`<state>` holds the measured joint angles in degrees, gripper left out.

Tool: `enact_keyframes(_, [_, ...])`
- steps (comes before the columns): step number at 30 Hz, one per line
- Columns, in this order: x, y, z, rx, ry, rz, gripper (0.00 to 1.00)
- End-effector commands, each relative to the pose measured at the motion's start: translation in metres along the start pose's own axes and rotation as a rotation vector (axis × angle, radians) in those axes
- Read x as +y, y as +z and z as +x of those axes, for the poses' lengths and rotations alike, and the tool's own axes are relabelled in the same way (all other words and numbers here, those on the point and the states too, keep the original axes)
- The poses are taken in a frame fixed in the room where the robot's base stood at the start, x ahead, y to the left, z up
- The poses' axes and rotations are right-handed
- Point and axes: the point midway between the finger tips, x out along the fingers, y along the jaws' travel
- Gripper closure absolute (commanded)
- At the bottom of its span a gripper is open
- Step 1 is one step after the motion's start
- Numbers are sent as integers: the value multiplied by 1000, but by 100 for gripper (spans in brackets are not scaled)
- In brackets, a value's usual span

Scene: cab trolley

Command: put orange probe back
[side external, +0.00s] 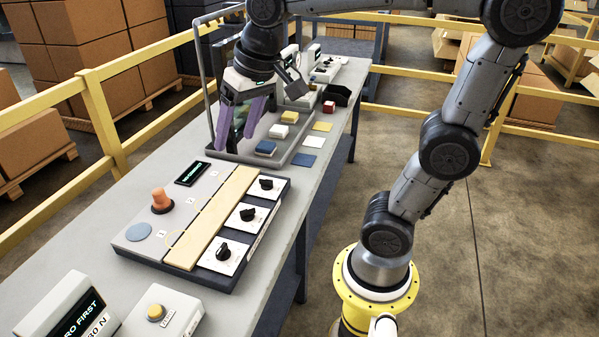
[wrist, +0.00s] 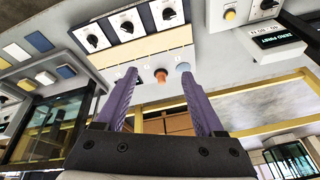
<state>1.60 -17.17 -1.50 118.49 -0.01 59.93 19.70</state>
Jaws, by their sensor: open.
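The orange probe (side external: 162,199) stands upright in a dark round seat on the panel (side external: 128,248), between a blue disc (side external: 138,232) and a small dark display (side external: 192,173). In the wrist view the probe (wrist: 161,76) shows between my fingertips but farther off. My gripper (side external: 236,140) has two purple fingers, spread apart with nothing between them. It hangs over the near left part of the tray, behind the panel and apart from the probe. The fingers also show in the wrist view (wrist: 158,72).
A pale wooden strip (side external: 212,215) and several black knobs (side external: 248,214) lie along the panel. A grey tray (side external: 290,155) holds coloured blocks, with coloured squares (side external: 313,142) beside it. A zero-first box (side external: 70,308) and a yellow button box (side external: 160,315) stand in front.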

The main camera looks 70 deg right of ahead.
Motion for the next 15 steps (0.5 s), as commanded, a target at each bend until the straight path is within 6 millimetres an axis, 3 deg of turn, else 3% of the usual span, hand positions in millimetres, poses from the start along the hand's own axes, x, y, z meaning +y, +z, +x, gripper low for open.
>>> enact_keyframes(1, [7,23,-3,25,-10,-57,30])
enact_keyframes(6, [26,82,2,86,-28,-232,30])
enact_keyframes(10, [35,111,11,119,-34,-321,30])
enact_keyframes(15, [40,124,16,135,-35,-369,30])
